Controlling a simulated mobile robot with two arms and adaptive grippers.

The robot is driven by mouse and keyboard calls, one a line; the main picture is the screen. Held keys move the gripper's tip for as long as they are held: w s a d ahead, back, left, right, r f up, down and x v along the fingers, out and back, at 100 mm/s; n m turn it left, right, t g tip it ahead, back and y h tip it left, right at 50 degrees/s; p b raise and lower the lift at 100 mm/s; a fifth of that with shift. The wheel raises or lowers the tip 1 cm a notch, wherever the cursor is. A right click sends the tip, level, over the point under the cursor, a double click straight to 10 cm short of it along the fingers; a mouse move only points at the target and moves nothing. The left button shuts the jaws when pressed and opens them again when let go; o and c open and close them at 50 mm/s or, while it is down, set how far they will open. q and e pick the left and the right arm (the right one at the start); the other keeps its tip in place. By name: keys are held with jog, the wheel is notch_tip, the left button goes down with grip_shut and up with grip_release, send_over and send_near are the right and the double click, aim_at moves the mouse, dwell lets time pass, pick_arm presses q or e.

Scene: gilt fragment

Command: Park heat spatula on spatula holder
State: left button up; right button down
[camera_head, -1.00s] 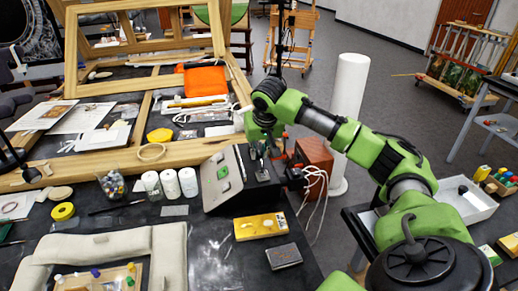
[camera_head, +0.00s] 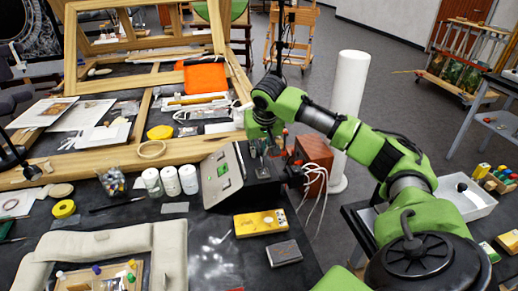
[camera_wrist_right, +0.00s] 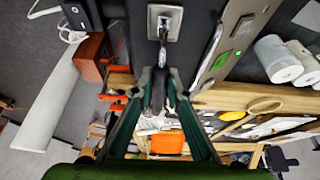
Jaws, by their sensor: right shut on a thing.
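My right gripper (camera_head: 263,142) is over the right part of a dark unit with a sloped grey panel (camera_head: 222,172). In the right wrist view its teal fingers (camera_wrist_right: 159,88) close together on a slim dark piece, taken to be the heat spatula; its shape is mostly hidden between the fingers. A small square metal fitting (camera_wrist_right: 165,20), probably the spatula holder, is on the dark unit straight ahead of the fingertips. I cannot tell whether the held piece touches it. My left gripper is not in view.
An orange-brown box (camera_head: 314,152) with loose white cables stands right of the unit. White jars (camera_head: 170,181) stand to its left. A yellow box (camera_head: 260,222) and a grey block (camera_head: 284,253) lie in front. A tall white cylinder (camera_head: 349,105) stands behind my right arm.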

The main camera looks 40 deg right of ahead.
jog(key=shift+p, duration=0.35)
dwell(0.3)
jog(key=c, duration=2.3)
grip_release()
jog(key=shift+p, duration=0.65)
jog(key=o, duration=0.5)
